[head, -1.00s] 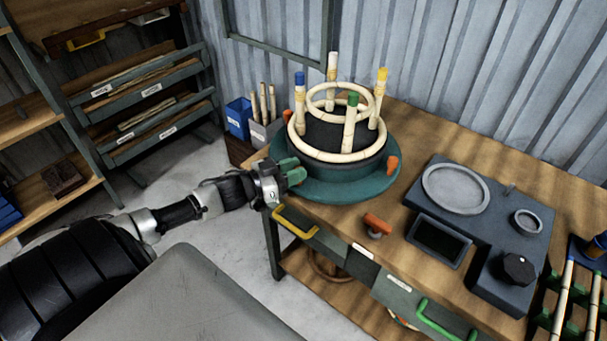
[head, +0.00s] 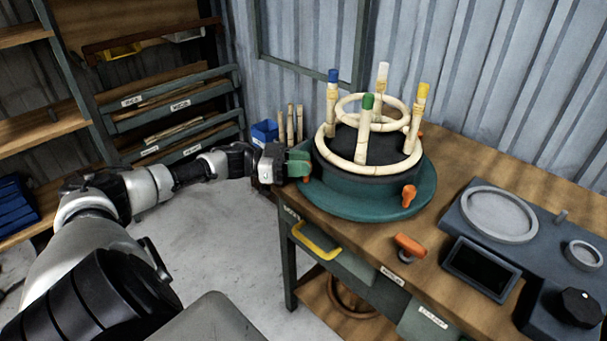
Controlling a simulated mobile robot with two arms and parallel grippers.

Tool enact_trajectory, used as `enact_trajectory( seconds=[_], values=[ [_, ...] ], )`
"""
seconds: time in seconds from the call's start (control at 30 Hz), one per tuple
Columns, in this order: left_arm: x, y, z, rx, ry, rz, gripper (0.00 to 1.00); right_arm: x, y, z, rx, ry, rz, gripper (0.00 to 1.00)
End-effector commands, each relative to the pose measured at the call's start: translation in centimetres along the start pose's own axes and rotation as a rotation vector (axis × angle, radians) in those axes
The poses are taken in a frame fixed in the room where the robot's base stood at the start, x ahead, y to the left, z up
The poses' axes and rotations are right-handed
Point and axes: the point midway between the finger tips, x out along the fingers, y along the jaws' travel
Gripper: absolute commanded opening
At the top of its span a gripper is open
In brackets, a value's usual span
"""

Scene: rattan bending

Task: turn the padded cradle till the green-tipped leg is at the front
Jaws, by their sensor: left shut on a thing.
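The padded cradle (head: 345,188) is a dark drum on a teal round base, standing on the bench. Pale rattan rings and upright legs sit on it. The green-tipped leg (head: 364,132) stands on the near side, close to the middle of the drum. The blue-tipped leg (head: 332,100) is at the left, the white-tipped leg (head: 382,85) at the back and the yellow-tipped leg (head: 418,112) at the right. My left gripper (head: 300,166) is shut at the cradle's left edge, apparently on an orange knob (head: 307,180) mostly hidden by its green fingers. My right gripper is not in view.
Another orange knob (head: 409,195) sticks up at the base's right front. An orange handle (head: 409,245) stands on the bench's front edge. A grey panel (head: 475,235) with a dial lies at the right. A blue bin (head: 265,132) and rattan sticks stand behind my gripper.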

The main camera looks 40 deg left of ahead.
Motion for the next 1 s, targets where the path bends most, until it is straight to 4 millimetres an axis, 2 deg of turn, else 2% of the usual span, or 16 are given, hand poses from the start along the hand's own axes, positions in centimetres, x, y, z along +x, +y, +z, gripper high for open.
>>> enact_trajectory(
  seconds=[0.13, 0.63, 0.67, 0.8, 0.83, 1.0],
  values=[
    [-0.13, -0.36, 0.08, 0.002, 0.001, 0.019, 0.00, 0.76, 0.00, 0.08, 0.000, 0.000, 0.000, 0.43],
    [-0.16, -0.46, -0.07, 0.000, 0.002, 0.030, 0.00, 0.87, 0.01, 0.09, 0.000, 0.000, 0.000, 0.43],
    [-0.15, -0.46, -0.07, 0.000, 0.002, 0.030, 0.30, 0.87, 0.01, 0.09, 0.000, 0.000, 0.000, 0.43],
    [-0.16, -0.46, -0.05, 0.000, 0.002, 0.029, 0.51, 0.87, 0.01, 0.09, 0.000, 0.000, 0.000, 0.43],
    [-0.16, -0.46, -0.05, 0.000, 0.002, 0.029, 0.54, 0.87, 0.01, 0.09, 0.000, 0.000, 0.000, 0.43],
    [-0.17, -0.46, -0.02, 0.000, 0.001, 0.029, 0.54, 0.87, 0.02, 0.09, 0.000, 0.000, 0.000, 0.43]
  ],
)
